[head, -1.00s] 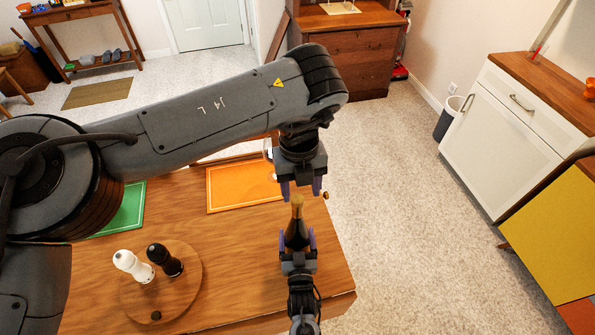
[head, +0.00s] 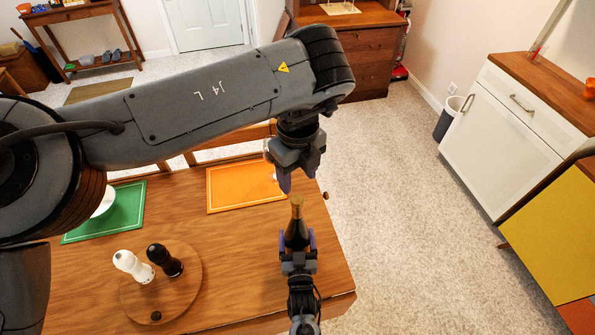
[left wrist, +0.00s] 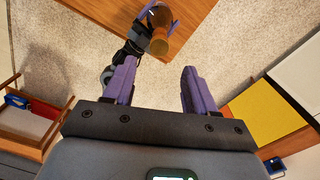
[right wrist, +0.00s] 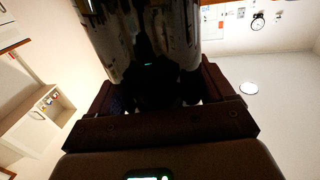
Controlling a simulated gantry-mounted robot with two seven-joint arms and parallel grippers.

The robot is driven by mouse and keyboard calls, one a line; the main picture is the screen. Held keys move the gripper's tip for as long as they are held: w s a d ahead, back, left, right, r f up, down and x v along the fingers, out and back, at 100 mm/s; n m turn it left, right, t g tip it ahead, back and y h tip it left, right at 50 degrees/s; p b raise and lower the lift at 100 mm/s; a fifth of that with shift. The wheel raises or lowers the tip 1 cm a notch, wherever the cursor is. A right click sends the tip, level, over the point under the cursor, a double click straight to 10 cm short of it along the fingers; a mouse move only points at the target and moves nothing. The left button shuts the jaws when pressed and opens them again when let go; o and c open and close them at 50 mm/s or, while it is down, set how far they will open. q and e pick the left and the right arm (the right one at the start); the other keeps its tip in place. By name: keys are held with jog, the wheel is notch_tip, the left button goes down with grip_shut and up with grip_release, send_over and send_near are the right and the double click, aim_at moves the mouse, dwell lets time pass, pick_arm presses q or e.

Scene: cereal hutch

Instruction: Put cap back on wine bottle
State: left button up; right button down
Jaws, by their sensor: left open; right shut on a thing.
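The dark wine bottle (head: 296,234) with a gold neck stands upright near the table's right edge. My right gripper (head: 297,242) is shut on its body. The bottle's gold neck also shows in the left wrist view (left wrist: 159,46), and its dark body fills the top of the right wrist view (right wrist: 145,40). My left gripper (head: 291,184) is open and empty, above the bottle and apart from it. In the left wrist view its fingers (left wrist: 155,88) have nothing between them. A small brown piece (head: 326,196) shows by the table's right edge; I cannot tell whether it is the cap.
A round wooden board (head: 190,290) carries a white mill (head: 131,266), a black mill (head: 163,260) and a small dark knob (head: 156,316). An orange mat (head: 235,190) and a green mat (head: 125,215) lie farther back. The table between board and bottle is clear.

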aim_at(297, 199)
pick_arm(q)
jog(key=shift+f, duration=3.9)
grip_shut()
jog(key=shift+o, duration=0.5)
grip_release()
jog(key=shift+r, duration=0.1)
notch_tip(297, 199, up, 12)
pick_arm(e)
grip_release()
jog(key=shift+s, duration=0.1)
